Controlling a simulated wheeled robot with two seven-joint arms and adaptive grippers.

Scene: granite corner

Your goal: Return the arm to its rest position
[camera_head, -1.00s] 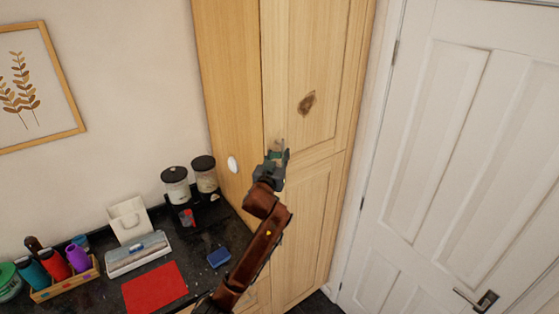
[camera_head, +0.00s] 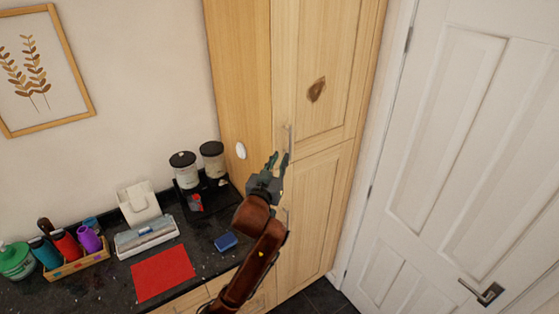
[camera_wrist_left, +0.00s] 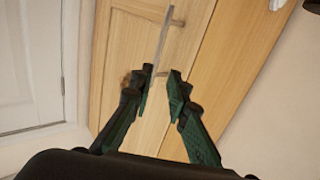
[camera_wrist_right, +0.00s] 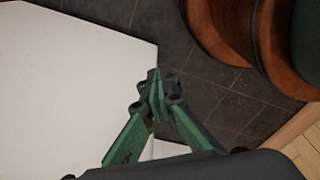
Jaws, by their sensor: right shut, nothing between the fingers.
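My left arm reaches up in front of the tall wooden cabinet (camera_head: 325,120). My left gripper (camera_head: 280,160) is open, its two fingers apart with nothing between them. The upper door's vertical bar handle (camera_head: 291,140) is just beyond the fingertips. In the left wrist view the left gripper (camera_wrist_left: 162,76) shows spread fingers, with the handle (camera_wrist_left: 162,40) ahead of them, apparently free. The upper door looks closed. My right gripper (camera_wrist_right: 157,80) shows only in the right wrist view, its fingertips together and empty, above a white surface and dark floor tiles.
A dark counter (camera_head: 120,265) left of the cabinet holds two black-lidded jars (camera_head: 186,172), a red mat (camera_head: 162,273), a blue sponge (camera_head: 226,241) and a wooden box of bottles (camera_head: 72,263). A white door (camera_head: 455,150) stands at right.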

